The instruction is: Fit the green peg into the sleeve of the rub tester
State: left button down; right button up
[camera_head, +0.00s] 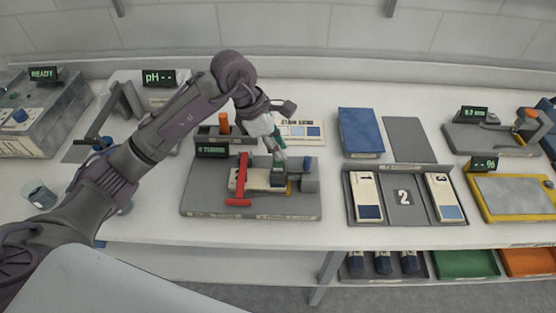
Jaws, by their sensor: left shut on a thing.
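The rub tester (200,203) is a grey base with a red T-shaped clamp (238,202), a pale strip under it and a dark block (277,178) at the strip's right end. My left gripper (277,151) comes in from the upper left and points down over the tester's right half. It is shut on the green peg (280,158), of which only a small part shows between and below the fingers. The peg is just above or at the dark block. The sleeve cannot be made out clearly, and I cannot tell whether the peg touches it. My right gripper is not in view.
An orange peg (224,123) stands in a holder behind the tester, beside a small display (212,151). A tray with numbered cards (404,216) and a blue pad (360,131) are to the right. A glass beaker (40,194) stands at the left.

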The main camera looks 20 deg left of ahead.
pick_arm(q)
notch_tip(320, 180, down, 4)
jog(key=shift+f+b, duration=0.1)
jog(key=shift+b, duration=0.7)
jog(key=shift+f, duration=0.15)
jog(key=c, duration=1)
grip_release()
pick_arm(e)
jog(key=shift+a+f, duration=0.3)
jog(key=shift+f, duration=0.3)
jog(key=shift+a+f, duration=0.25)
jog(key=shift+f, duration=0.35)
